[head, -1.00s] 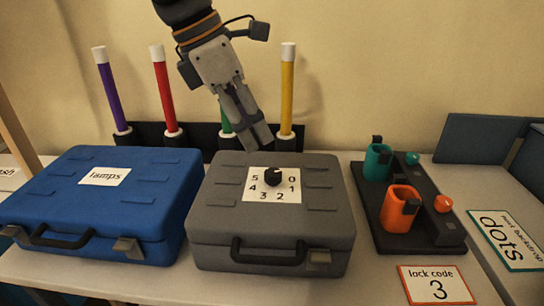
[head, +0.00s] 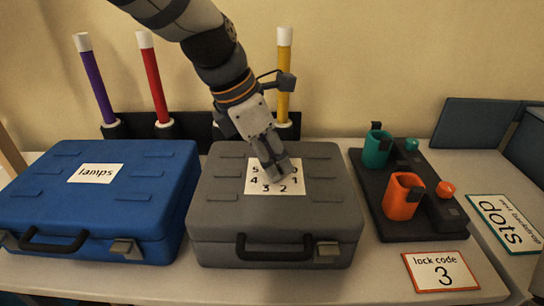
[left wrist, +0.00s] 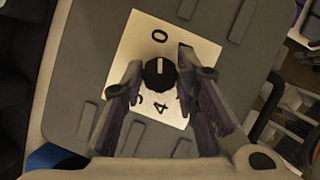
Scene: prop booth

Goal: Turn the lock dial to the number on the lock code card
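The grey case (head: 225,215) stands closed on the table, with a white number plate (head: 254,186) on its lid. The black lock dial (left wrist: 158,75) sits on that plate in the left wrist view; in the head view my gripper hides it. Its light mark points up in the wrist view, toward the 0. My left gripper (head: 273,172) is over the dial, with its fingers open on either side of the knob; I cannot tell whether either finger touches it. The lock code card (head: 441,271) at the front right reads 3. My right gripper is out of view.
A blue case (head: 95,200) labelled "lamps" stands left of the grey case. A black tray (head: 405,225) with teal (head: 377,150) and orange (head: 402,197) cups is on the right. Coloured sticks stand in a rack behind.

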